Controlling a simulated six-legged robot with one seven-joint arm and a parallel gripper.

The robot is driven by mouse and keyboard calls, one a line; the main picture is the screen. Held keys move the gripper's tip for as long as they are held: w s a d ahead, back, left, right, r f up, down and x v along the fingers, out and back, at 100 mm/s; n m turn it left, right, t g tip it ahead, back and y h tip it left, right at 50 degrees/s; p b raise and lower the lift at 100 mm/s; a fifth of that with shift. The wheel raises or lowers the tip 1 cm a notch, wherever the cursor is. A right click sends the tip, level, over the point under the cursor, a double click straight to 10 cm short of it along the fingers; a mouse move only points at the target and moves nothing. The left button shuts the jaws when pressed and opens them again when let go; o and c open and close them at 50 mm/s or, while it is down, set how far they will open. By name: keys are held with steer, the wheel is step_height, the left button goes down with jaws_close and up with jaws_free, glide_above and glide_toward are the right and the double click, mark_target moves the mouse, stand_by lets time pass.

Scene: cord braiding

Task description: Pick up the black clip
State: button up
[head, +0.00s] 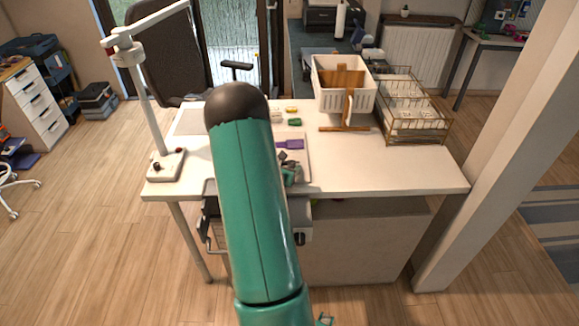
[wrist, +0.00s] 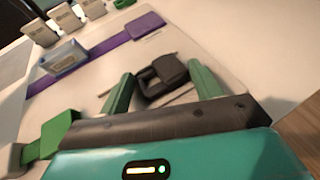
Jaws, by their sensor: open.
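The black clip (wrist: 160,77) lies on the pale board (wrist: 92,84) in the wrist view, a chunky dark piece with an opening in its frame. My gripper (wrist: 160,70) is open, with one green finger on each side of the clip. The clip shows between the fingertips, with room on both sides. I cannot tell whether the fingers are down at its height. In the head view my green arm hides much of the board, and the gripper and clip are too small to separate clearly.
A purple strap (wrist: 108,45) with a blue-grey clip (wrist: 63,57) crosses the board. White labelled blocks (wrist: 65,17) stand beyond it, and a green block (wrist: 58,130) is at left. A white basket (head: 343,84) and wire rack (head: 411,112) occupy the table's back right. The front right is clear.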

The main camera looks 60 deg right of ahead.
steer(key=shift+c, duration=0.4)
steer(key=c, duration=0.5)
steer(key=shift+r, duration=0.1)
